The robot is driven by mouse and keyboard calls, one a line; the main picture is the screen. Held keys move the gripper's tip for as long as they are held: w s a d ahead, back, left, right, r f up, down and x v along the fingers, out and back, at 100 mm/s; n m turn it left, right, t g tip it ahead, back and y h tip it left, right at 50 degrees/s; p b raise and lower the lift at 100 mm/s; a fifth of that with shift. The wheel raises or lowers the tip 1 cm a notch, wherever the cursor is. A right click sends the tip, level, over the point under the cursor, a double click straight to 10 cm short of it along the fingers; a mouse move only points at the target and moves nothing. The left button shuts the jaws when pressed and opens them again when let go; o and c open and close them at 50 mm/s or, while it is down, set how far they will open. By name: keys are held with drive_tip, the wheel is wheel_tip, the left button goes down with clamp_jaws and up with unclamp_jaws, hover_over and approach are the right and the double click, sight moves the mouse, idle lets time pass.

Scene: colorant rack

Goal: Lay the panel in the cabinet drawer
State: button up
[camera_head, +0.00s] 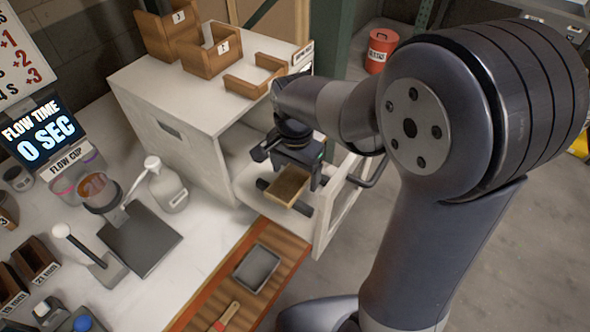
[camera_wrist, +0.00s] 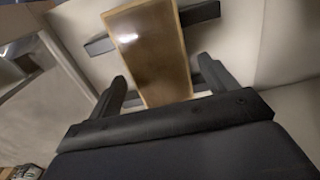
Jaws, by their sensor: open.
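The panel (camera_head: 289,186) is a brown rectangle with a pale rim. It lies across dark bars (camera_head: 303,208) in the pulled-out drawer (camera_head: 329,222) of the white cabinet (camera_head: 190,90). In the wrist view the panel (camera_wrist: 148,45) shows a glossy brown face, with dark bars (camera_wrist: 200,13) behind it. My gripper (camera_wrist: 165,80) is open, with its fingers apart on either side of the panel's near end. In the head view my gripper (camera_head: 292,160) is over the drawer, just behind the panel, and my arm partly hides the cabinet opening. Whether a finger touches the panel cannot be told.
Wooden boxes (camera_head: 211,55) stand on the cabinet top. The bench at left holds a white bottle (camera_head: 168,188), a flow cup (camera_head: 100,194) and a dark plate (camera_head: 140,240). A grey tray (camera_head: 257,268) lies on the wooden strip. A green post (camera_head: 332,60) rises behind.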

sight(295, 176)
drive_tip(key=shift+r, duration=0.1)
wheel_tip(295, 176, up, 12)
idle(0.5)
idle(1.2)
